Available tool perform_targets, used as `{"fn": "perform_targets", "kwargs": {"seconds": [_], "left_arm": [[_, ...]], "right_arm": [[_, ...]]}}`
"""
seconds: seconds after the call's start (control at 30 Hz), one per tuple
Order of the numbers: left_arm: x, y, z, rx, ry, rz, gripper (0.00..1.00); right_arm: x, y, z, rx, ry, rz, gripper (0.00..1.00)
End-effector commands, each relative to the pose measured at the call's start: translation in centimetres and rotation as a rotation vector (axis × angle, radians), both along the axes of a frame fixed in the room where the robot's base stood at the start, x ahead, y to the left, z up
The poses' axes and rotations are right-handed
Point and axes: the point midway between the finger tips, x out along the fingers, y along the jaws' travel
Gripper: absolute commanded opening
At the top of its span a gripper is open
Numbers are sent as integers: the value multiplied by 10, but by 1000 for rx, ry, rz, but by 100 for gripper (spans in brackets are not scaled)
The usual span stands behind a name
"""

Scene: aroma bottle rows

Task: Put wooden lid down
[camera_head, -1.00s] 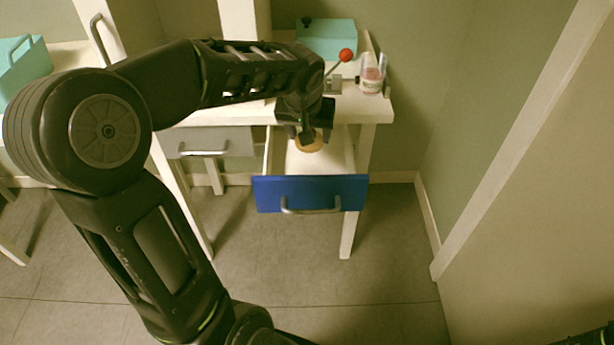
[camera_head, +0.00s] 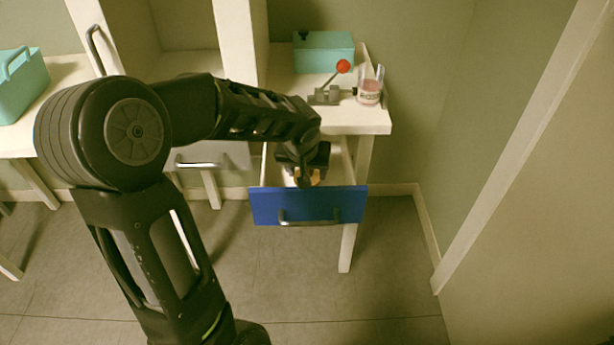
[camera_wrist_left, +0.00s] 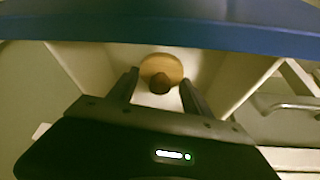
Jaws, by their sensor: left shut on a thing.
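The round wooden lid (camera_wrist_left: 161,66) with its dark knob shows between my left gripper's fingers (camera_wrist_left: 161,92) in the left wrist view. My left gripper is shut on the lid, at its knob. In the head view the gripper (camera_head: 303,178) points down inside the open drawer, behind its blue front (camera_head: 350,205). Only a small part of the lid (camera_head: 315,177) shows there. I cannot tell whether the lid touches the drawer floor. My right gripper is out of view.
The white desk top (camera_head: 362,120) above the drawer carries a teal box (camera_head: 323,53), a red-knobbed lever device (camera_head: 327,94) and a clear cup with pink contents (camera_head: 369,92). A closed grey drawer (camera_head: 225,156) is to the left. A wall stands at the right.

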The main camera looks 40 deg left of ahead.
Motion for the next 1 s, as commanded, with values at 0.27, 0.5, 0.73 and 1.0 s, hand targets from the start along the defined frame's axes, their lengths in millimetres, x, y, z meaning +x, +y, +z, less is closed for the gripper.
{"fn": "perform_targets", "kwargs": {"seconds": [0.27, 0.5, 0.73, 1.0], "left_arm": [[0, 0, -17, 0, -1, 0, 20], [0, 0, -20, 0, -1, 0, 20], [0, 0, -19, -1, 0, 0, 73], [0, 0, -19, 0, -1, 0, 80]], "right_arm": [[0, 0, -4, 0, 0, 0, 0], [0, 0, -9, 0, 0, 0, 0], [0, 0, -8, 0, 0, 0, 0], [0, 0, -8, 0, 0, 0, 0]]}}
